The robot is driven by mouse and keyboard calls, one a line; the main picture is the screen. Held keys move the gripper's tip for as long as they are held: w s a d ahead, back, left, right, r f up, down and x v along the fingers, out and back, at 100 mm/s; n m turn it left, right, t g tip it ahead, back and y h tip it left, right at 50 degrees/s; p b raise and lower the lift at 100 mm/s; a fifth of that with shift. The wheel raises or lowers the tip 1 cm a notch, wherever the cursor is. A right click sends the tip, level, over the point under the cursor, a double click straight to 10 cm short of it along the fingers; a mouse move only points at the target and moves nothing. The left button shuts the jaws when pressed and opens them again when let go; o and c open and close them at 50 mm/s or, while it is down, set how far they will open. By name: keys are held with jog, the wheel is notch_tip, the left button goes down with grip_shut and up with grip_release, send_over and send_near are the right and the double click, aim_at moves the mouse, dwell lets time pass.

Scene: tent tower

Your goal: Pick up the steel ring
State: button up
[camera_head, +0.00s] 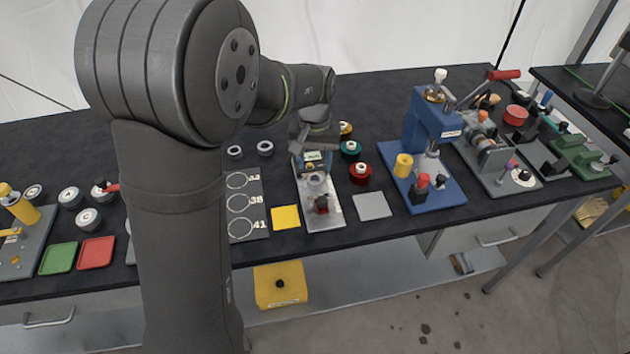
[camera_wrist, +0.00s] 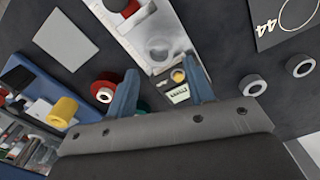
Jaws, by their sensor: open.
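Two grey metal rings lie flat on the dark bench behind the board with the outlined circles. One ring (camera_head: 265,148) is nearer my gripper and the other ring (camera_head: 235,152) is farther left. In the wrist view the nearer ring (camera_wrist: 252,85) and the other ring (camera_wrist: 304,67) lie to the right of my fingers. I cannot tell which is meant by the steel ring. My gripper (camera_wrist: 158,70) is open, with no ring between its fingers. It hangs above a pale plate with a small device, to the right of both rings in the head view.
The board (camera_head: 252,203) has numbered circle outlines. The pale plate (camera_head: 327,218) carries a clear cylinder and a red-and-black part. Red (camera_head: 360,172) and teal (camera_head: 350,149) spools stand right of my gripper. A blue press (camera_head: 433,135) stands farther right. Bench around the rings is clear.

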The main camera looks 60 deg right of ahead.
aim_at(315, 179)
jog(key=shift+f, duration=2.65)
jog(key=c, duration=0.9)
